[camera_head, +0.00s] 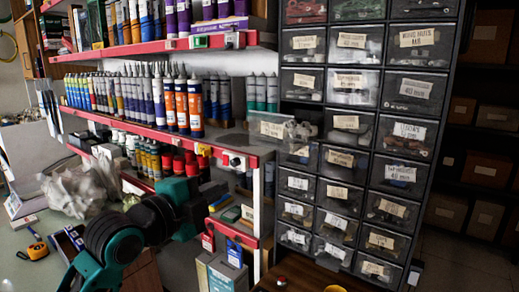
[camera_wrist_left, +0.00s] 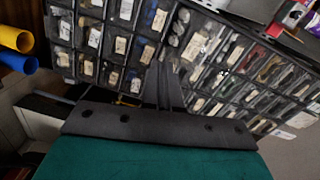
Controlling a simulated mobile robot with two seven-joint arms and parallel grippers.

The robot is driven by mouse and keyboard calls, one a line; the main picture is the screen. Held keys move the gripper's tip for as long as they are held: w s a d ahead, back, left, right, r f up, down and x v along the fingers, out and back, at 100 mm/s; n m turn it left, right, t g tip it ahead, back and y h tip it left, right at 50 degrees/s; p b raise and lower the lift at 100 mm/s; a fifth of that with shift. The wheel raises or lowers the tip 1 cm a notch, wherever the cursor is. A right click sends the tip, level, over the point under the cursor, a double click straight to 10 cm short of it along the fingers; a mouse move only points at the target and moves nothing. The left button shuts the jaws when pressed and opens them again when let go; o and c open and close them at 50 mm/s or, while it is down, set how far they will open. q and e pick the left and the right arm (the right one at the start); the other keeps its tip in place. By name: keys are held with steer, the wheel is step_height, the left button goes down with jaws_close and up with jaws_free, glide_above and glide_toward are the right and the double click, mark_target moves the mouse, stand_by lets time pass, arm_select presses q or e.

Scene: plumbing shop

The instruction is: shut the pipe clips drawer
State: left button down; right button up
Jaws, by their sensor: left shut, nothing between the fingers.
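In the head view one clear drawer (camera_head: 268,127) in the left column of the dark cabinet (camera_head: 450,95) stands pulled out, with grey parts visible in it behind a pale label. I cannot read the label for certain. The other drawers sit flush. My left gripper (camera_head: 214,192) is below and to the left of the open drawer, apart from it, at the end of the arm from the lower left. In the left wrist view my left gripper (camera_wrist_left: 166,92) has its fingers together and empty, with the tilted cabinet (camera_wrist_left: 150,50) beyond. My right gripper is out of view.
A red-edged shelf (camera_head: 180,138) with several cartridges and tubes stands left of the cabinet, close to my left arm. A wooden surface (camera_head: 300,275) lies below the drawers. Dark shelves with boxes (camera_head: 480,170) stand at the right. A yellow tape measure (camera_head: 35,249) lies on the left counter.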

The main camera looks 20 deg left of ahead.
arm_select(q)
step_height(320, 180, up, 4)
steer(key=m, duration=0.2)
steer(key=p, duration=0.2)
glide_toward(267, 145)
steer(key=shift+h, duration=0.4)
steer(key=x, duration=0.7)
steer(key=shift+a+f, duration=0.1)
steer(key=shift+a, duration=0.05)
steer(key=shift+s, duration=0.1)
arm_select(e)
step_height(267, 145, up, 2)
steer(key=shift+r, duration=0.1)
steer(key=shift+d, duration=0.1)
